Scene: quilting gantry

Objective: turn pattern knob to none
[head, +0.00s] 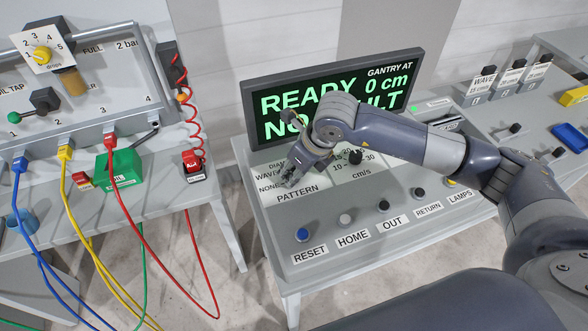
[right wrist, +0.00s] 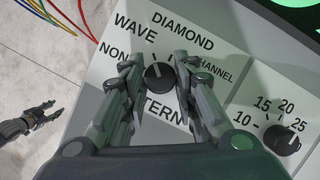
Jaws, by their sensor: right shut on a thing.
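The pattern knob (right wrist: 158,77) is a round black knob with a pale pointer line. In the right wrist view the line points up and slightly left, toward the gap between the WAVE and DIAMOND labels. The NONE label (right wrist: 115,53) is to the knob's left, partly covered by a finger. My right gripper (right wrist: 158,70) is shut on the knob, one finger on each side. In the head view my right gripper (head: 291,180) hides the knob above the PATTERN label (head: 298,194). My left gripper (right wrist: 55,110) shows at the left of the right wrist view, empty, fingers apart.
The cm/s speed knob (head: 355,157) is just right of my gripper. A display (head: 335,95) reading READY stands behind. Several buttons, including blue RESET (head: 302,234), line the panel's front. A bench with coloured hoses (head: 66,153) stands left across a floor gap.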

